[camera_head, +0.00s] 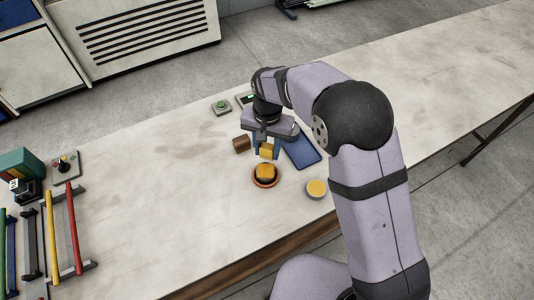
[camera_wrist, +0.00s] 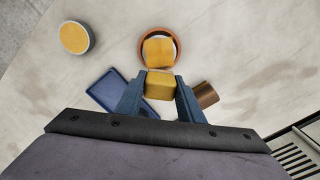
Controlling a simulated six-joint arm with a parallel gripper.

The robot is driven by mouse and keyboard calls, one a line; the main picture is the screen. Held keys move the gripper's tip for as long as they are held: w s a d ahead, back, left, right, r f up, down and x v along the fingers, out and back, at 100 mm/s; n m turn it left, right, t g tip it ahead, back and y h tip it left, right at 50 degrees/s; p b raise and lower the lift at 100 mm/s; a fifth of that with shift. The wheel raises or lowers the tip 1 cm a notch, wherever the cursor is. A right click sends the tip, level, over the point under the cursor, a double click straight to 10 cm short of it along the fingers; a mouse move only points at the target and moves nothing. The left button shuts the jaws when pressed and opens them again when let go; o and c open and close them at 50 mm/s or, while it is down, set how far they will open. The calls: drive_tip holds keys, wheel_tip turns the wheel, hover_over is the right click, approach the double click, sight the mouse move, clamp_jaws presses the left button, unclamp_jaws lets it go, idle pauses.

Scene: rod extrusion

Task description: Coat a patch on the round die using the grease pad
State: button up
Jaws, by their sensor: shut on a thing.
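My gripper (camera_head: 265,146) is shut on a yellow block (camera_wrist: 160,86), which looks like the grease pad. The wrist view shows the block between the two blue fingers (camera_wrist: 160,78). In front of it sits a round orange dish (camera_head: 255,182) with a pale inside and another yellow block (camera_head: 265,172) in it. In the wrist view this dish (camera_wrist: 142,46) is just beyond the held block; I cannot tell whether they touch. I cannot tell which piece is the round die.
A white round tub with a yellow top (camera_head: 316,188) stands right of the dish. A blue tray (camera_head: 303,151) lies right of the gripper. A green-button box (camera_head: 221,107) is behind. Coloured bars on a rack (camera_head: 72,228) stand at the left. The table between is clear.

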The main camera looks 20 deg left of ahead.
drive_tip(key=shift+s+r+p, duration=0.1)
drive_tip(key=shift+r+p, duration=1.9)
drive_tip(key=shift+r, duration=0.85)
